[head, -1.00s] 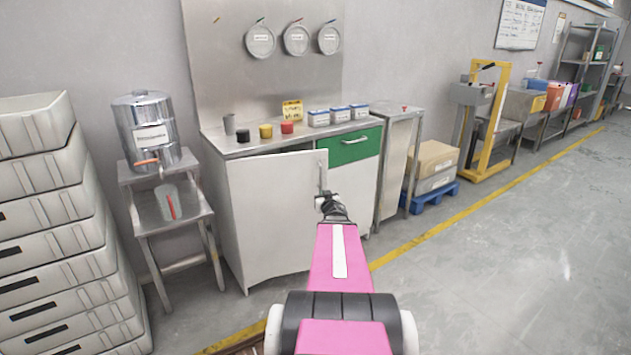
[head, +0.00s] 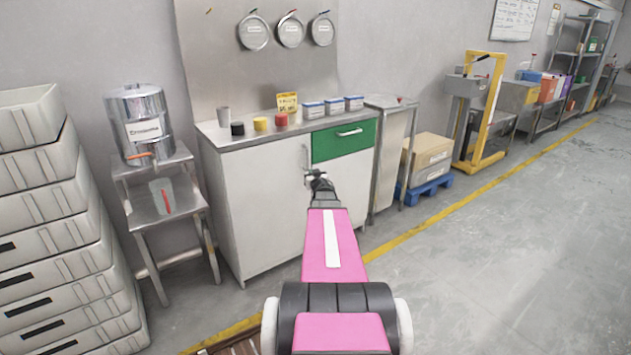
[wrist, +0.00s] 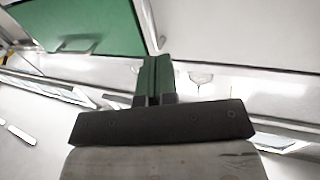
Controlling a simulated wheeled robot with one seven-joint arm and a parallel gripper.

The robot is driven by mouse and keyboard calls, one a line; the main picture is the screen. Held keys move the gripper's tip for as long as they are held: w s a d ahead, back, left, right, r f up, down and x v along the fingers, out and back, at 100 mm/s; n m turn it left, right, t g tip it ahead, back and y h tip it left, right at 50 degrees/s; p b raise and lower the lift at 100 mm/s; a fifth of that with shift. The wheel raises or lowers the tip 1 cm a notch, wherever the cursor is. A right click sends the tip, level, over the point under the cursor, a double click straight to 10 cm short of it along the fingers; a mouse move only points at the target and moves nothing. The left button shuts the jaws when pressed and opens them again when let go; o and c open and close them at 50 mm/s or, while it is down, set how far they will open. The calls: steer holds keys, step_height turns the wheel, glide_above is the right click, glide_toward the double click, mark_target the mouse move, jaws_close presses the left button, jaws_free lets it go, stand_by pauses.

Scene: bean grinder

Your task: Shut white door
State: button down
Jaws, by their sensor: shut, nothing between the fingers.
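The white door (head: 265,205) is the left front panel of the metal-topped cabinet. In the head view it lies in line with the cabinet front, and no gap shows along its edge. Its handle (head: 306,156) is a thin upright bar near its right edge. My gripper (head: 313,174) is at the door's right edge, just below the green drawer. Its fingers are together and empty; they also show as dark green fingertips in the wrist view (wrist: 154,78). Whether they touch the door or handle I cannot tell.
The green drawer (head: 345,141) is shut above the right panel. Small jars and boxes stand on the counter. A steel stand with a metal urn (head: 140,120) is at the left, beside stacked crates (head: 50,220). The floor at the right (head: 500,250) is clear.

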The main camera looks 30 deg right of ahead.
steer(key=shift+x, duration=1.2)
steer(key=shift+w, duration=0.1)
